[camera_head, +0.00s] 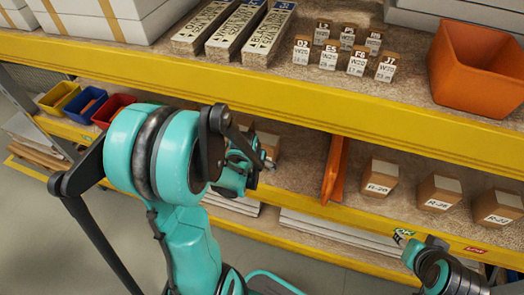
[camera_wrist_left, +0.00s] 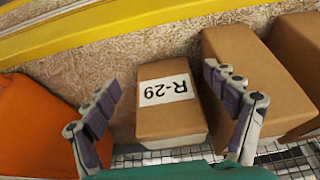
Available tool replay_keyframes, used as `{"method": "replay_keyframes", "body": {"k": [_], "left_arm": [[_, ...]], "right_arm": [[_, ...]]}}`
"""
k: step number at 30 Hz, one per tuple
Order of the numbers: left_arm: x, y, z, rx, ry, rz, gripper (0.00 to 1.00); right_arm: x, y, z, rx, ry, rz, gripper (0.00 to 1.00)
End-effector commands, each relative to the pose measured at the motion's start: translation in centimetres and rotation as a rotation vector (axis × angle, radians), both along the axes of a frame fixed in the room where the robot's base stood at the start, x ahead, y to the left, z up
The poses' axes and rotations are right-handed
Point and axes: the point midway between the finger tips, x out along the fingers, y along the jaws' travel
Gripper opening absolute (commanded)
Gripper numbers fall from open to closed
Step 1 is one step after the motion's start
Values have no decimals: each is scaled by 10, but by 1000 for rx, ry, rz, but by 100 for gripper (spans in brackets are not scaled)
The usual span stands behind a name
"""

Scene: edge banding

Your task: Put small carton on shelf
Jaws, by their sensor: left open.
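A small brown carton labelled R-29 (camera_wrist_left: 171,112) stands on the shelf in the left wrist view, its label upside down. My left gripper (camera_wrist_left: 162,82) is open, with one finger on each side of this carton and visible gaps to it. In the head view my left gripper (camera_head: 262,162) reaches into the lower shelf (camera_head: 300,140). A brown carton (camera_head: 269,145) shows partly behind it, its label hidden. My right arm shows only at the lower right of the head view; its gripper is not visible.
In the left wrist view, a larger carton (camera_wrist_left: 265,85) stands close on the right and an orange piece (camera_wrist_left: 30,130) on the left. An orange divider (camera_head: 335,170) separates the left carton from R-labelled cartons (camera_head: 379,178). The yellow upper shelf edge (camera_head: 270,100) hangs above.

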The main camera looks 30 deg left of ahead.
Motion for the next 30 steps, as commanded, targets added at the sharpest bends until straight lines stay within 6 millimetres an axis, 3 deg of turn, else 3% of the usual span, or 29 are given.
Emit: {"method": "replay_keyframes", "body": {"k": [3,8,14,21,30], "left_arm": [[-13,-3,0,0,0,0,86],[-18,-11,11,3,-10,-13,86],[-25,-49,63,18,-69,-79,86],[-55,-101,124,28,-161,-172,86],[-85,-129,152,27,-224,-233,86]], "right_arm": [[0,0,2,0,0,0,40],[0,0,3,0,0,0,40],[0,0,2,0,0,0,40],[0,0,2,0,0,0,40],[0,0,2,0,0,0,40]]}}
